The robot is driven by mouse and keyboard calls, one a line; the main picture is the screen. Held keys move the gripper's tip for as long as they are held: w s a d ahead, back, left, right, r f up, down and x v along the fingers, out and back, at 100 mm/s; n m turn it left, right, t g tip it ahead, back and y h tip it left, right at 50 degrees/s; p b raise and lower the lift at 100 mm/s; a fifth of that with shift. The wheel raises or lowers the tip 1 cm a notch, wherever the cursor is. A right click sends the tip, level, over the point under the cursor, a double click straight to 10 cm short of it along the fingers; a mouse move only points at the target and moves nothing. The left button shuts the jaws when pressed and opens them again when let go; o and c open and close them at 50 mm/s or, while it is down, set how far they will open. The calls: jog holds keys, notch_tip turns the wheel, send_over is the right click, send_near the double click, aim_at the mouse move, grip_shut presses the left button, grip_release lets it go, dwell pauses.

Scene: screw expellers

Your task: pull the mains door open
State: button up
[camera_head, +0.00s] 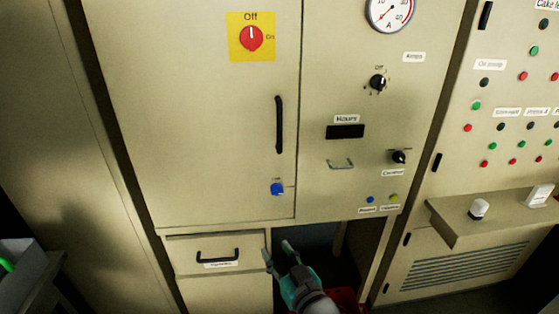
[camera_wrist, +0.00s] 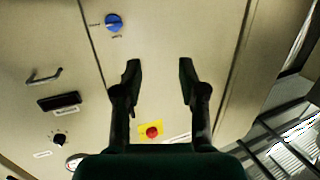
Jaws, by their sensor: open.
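The mains door (camera_head: 205,120) is a beige cabinet panel and looks closed, flush with its frame. It bears a red rotary switch (camera_head: 251,38) on a yellow plate, set at Off, a black vertical handle (camera_head: 279,125) near its right edge, and a blue knob (camera_head: 277,189) below the handle. My gripper (camera_head: 279,253) is open and empty, below the handle and blue knob in the head view. In the wrist view, turned upside down, my gripper (camera_wrist: 156,75) faces the door, with the blue knob (camera_wrist: 114,23) and red switch (camera_wrist: 152,132) visible. The handle cannot be made out there.
Right of the door is a fixed panel with an hours counter (camera_head: 345,132), small grey handle (camera_head: 340,164) and knobs. A drawer (camera_head: 217,254) is below the door. A ledge (camera_head: 490,219) juts out at the right. A dark opening is behind my gripper.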

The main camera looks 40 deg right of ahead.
jog(key=w+d+r+h, duration=0.2)
jog(key=w+d+r, duration=0.35)
jog(key=r, duration=0.45)
jog(key=m+h, duration=0.1)
jog(key=m, duration=0.1)
send_near(280, 128)
jog(key=x, duration=1)
jog(key=shift+w+d, duration=0.15)
jog(key=shift+w, duration=0.15)
grip_shut()
